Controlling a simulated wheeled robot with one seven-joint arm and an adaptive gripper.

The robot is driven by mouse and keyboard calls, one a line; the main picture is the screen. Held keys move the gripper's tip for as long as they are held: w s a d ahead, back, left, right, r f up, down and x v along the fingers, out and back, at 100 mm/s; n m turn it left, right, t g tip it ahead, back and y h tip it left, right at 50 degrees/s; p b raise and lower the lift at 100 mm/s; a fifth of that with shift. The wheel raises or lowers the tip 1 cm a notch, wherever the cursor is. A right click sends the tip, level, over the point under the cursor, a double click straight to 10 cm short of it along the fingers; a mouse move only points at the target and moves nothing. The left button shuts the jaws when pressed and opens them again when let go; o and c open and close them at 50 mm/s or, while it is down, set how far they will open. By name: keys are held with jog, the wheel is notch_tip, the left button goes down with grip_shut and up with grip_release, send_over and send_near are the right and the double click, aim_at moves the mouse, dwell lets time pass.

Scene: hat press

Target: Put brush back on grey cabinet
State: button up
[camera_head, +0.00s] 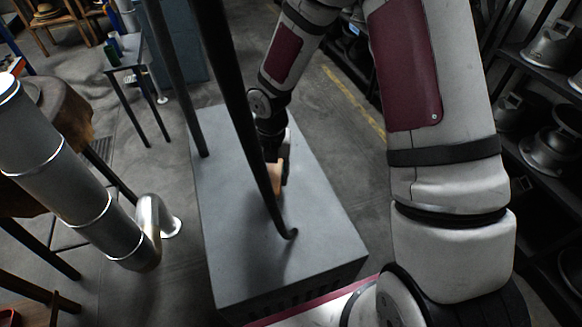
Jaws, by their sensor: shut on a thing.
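The grey cabinet (325,228) stands in the middle of the camera_head view, its flat top seen from above. My gripper (280,171) is over the cabinet top, pointing down. It is shut on the brush (272,177), of which a small tan, wood-like part shows. A dark curved metal bar passes in front and hides part of the gripper and brush. I cannot tell whether the brush touches the cabinet top or is a little above it.
The dark bar (243,120) crosses the view and ends in a hook over the cabinet. A silver duct (70,185) is at left. Shelves with metal hat moulds (553,45) line the right. A small table (124,52) stands at the back left. The cabinet's front top is clear.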

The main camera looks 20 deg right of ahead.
send_over(291, 175)
jog(key=shift+f, duration=0.35)
jog(key=shift+f+p, duration=0.45)
jog(key=shift+f, duration=1.25)
jog(key=shift+f, duration=0.15)
jog(key=o, duration=1)
